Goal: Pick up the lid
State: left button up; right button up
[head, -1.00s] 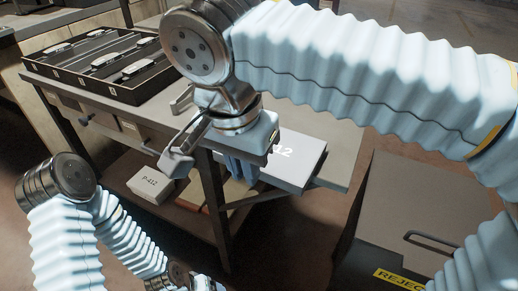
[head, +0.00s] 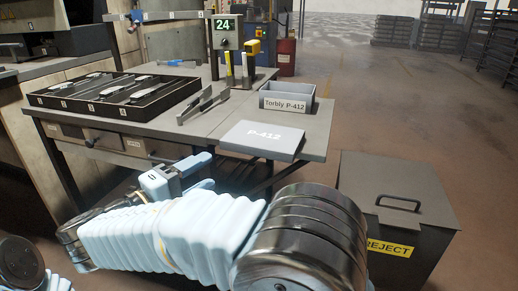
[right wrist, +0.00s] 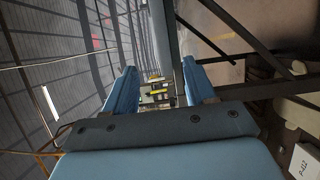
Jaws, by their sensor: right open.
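The pale grey lid (head: 262,141) marked P-412 lies flat on the front right part of the table. Behind it stands an open grey box (head: 288,96) labelled Torbly P-412. My right gripper (head: 203,171) is open and empty, in front of the table's front edge, lower left of the lid and apart from it. In the right wrist view its two blue fingers (right wrist: 160,78) stand apart with nothing between them. My left gripper is out of view; only part of that arm shows at the lower left.
A dark compartmented tray (head: 118,98) with several metal parts sits on the table's left. Metal pieces (head: 203,104) lie left of the lid. A post with a "24" display (head: 225,35) stands behind. A dark REJECT bin (head: 395,215) stands right of the table.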

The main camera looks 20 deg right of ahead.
aim_at(245, 150)
jog(key=x, duration=0.7)
jog(key=shift+w+d, duration=0.15)
jog(key=shift+d, duration=0.1)
jog(key=p+x, duration=0.1)
jog(key=x, duration=0.4)
jog(key=shift+w+d+f, duration=0.1)
jog(key=shift+w+d, duration=0.05)
grip_shut()
